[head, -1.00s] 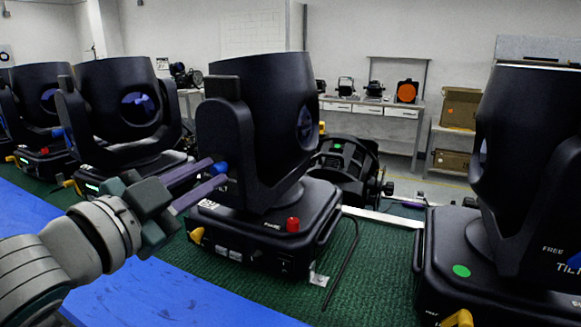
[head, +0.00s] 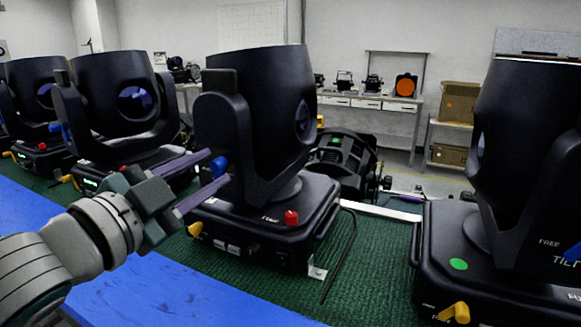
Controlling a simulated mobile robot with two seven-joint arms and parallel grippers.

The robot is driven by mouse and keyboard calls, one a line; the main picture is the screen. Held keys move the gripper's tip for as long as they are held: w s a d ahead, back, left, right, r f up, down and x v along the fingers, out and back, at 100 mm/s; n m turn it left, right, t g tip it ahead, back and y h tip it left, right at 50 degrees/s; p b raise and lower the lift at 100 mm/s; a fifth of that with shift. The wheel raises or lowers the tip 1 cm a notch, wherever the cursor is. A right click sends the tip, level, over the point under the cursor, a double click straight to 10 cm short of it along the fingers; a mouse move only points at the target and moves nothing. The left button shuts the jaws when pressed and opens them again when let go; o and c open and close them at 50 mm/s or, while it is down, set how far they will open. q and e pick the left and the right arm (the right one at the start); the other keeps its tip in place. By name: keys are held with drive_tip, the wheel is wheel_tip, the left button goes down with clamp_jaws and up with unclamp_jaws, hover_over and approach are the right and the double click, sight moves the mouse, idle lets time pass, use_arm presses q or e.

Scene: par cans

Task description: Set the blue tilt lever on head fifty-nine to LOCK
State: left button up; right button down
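A black moving head (head: 262,120) stands in the middle of the head view on its black base (head: 262,222). A blue tilt lever (head: 219,166) sits on the near side of its yoke arm. My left gripper (head: 218,167) comes in from the left with its two purple fingers spread, one above and one below the blue lever. The fingers look apart from it; contact cannot be told for sure. The head's number and the marks by this lever are not readable. My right gripper is not in view.
Another head (head: 520,170) at the right has a blue lever (head: 572,254) by FREE and TILT lettering. More heads (head: 118,100) stand at the left. A red knob (head: 291,217) and yellow latch (head: 195,229) sit on the middle base. Green mat (head: 375,270) lies between bases.

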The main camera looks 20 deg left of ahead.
use_arm(q)
drive_tip(key=shift+o, duration=0.7)
drive_tip(key=s+b, duration=0.1)
drive_tip(key=s, duration=0.9)
drive_tip(key=shift+a, duration=0.4)
